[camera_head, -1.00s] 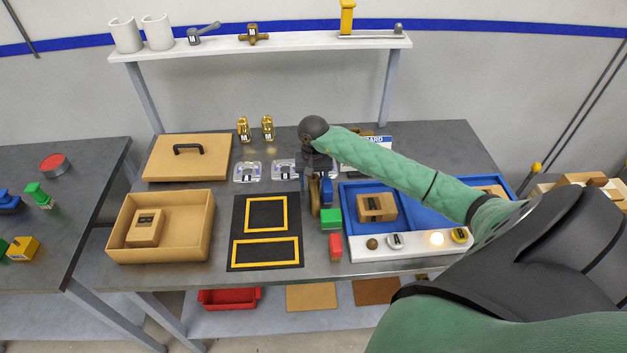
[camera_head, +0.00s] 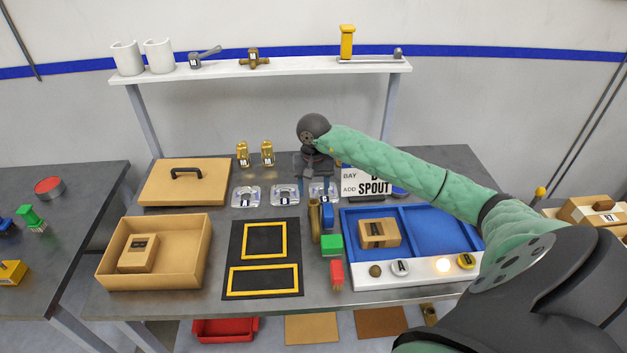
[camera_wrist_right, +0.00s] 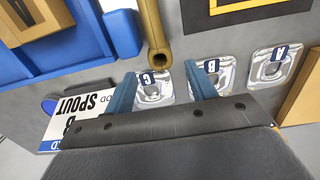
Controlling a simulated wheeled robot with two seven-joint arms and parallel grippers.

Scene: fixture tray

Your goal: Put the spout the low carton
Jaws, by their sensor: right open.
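The fingers do not enclose the tube. An open low cardboard carton (camera_head: 202,255) sits at the left with a small box (camera_head: 138,253) inside. A sign (camera_head: 373,184) reads BAY B, ADD SPOUT, partly behind my arm. My left gripper is out of view.
The blue tray (camera_head: 440,228) holds a cardboard box (camera_head: 379,233) at left. Clear holders A (camera_head: 245,196) and B (camera_head: 285,194) lie behind the mat (camera_head: 235,240).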

